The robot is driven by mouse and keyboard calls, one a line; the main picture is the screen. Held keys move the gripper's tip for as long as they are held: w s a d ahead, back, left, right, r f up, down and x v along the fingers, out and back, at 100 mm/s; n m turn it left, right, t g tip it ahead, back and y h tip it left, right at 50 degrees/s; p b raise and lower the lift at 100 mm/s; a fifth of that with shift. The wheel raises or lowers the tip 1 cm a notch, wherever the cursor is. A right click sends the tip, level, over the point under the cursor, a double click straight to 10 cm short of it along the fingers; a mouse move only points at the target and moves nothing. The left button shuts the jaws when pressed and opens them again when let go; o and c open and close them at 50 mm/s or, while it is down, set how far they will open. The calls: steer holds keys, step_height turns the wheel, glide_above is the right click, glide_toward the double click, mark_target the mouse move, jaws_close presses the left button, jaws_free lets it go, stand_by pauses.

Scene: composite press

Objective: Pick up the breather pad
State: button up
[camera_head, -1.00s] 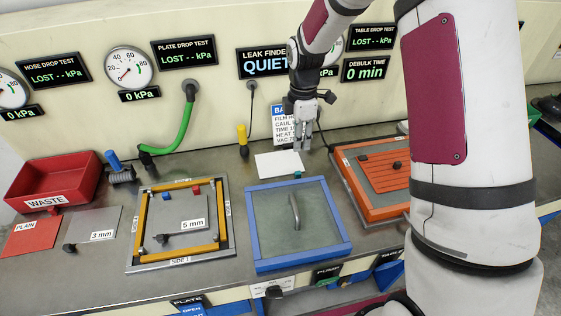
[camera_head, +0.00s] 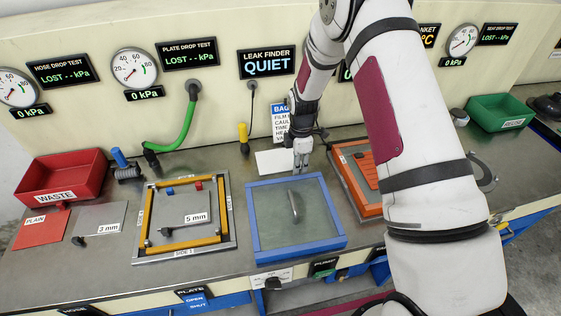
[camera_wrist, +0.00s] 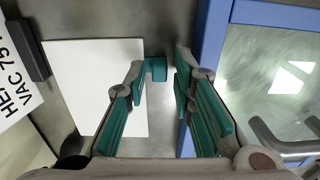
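A plain white sheet, which I take to be the breather pad (camera_head: 273,162), lies flat on the bench behind the blue-framed window. It also shows in the wrist view (camera_wrist: 98,85). A small teal block (camera_wrist: 156,69) sits at its edge on the side toward the blue frame; whether it is fixed to the sheet I cannot tell. My gripper (camera_head: 302,164) points down at that edge of the sheet. In the wrist view my gripper (camera_wrist: 160,80) is open, its teal-padded fingers on either side of the block with gaps showing. Nothing is held.
The blue-framed glass lid (camera_head: 340,243) with a metal handle stands close beside the fingers. An orange tray (camera_head: 371,208) lies to the right. A yellow-topped plug (camera_head: 243,135) and a card (camera_head: 281,120) stand behind. Bare bench lies left of the sheet.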

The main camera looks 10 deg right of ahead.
steer(key=shift+f, duration=0.6)
jaws_close()
step_height(320, 180, up, 10)
steer(key=b, duration=0.1)
steer(key=shift+b, duration=0.3)
